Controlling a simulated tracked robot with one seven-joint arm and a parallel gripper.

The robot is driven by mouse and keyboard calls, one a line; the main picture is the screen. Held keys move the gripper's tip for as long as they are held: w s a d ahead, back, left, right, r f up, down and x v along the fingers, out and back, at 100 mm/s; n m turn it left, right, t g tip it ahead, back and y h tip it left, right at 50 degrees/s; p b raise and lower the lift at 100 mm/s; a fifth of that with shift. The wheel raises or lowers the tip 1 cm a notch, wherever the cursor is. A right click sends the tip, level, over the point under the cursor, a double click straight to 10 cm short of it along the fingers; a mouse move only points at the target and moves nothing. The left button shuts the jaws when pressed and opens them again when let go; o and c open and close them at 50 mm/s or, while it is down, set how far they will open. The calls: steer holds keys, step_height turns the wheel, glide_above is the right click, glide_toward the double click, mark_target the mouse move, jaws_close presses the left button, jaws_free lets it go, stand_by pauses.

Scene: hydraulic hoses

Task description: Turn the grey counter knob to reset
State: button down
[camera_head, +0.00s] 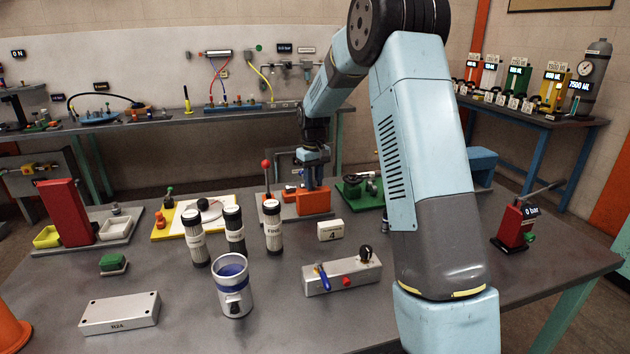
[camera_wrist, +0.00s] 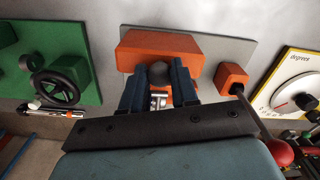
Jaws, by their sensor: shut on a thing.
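The dark grey knob (camera_wrist: 157,74) sits on the orange block (camera_wrist: 150,43) in the wrist view. My gripper (camera_wrist: 158,82) has its two blue fingers on either side of the knob and is shut on it. A small bright metal part shows between the fingers below the knob. In the head view my gripper (camera_head: 312,178) points down at the orange block (camera_head: 314,203), which stands on a grey plate; the knob is hidden there. A small white box (camera_head: 331,231) reading 4 stands in front of the block. Any mark on the knob is not legible.
A red-balled lever (camera_head: 266,166) and a smaller orange block (camera_wrist: 232,77) stand beside the orange block. A green plate with a black handwheel (camera_wrist: 57,85) is on the other side. Filters (camera_head: 272,226), a blue-lined cup (camera_head: 234,285) and a grey switch box (camera_head: 342,276) stand nearer the front.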

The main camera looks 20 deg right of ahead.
steer(key=m, duration=0.6)
steer(key=shift+w+r, duration=0.1)
steer(key=m, duration=0.6)
stand_by(0.4)
steer(key=c, duration=0.9)
jaws_free()
steer(key=shift+o, duration=0.2)
step_height(320, 180, up, 14)
steer(key=shift+f, duration=0.25)
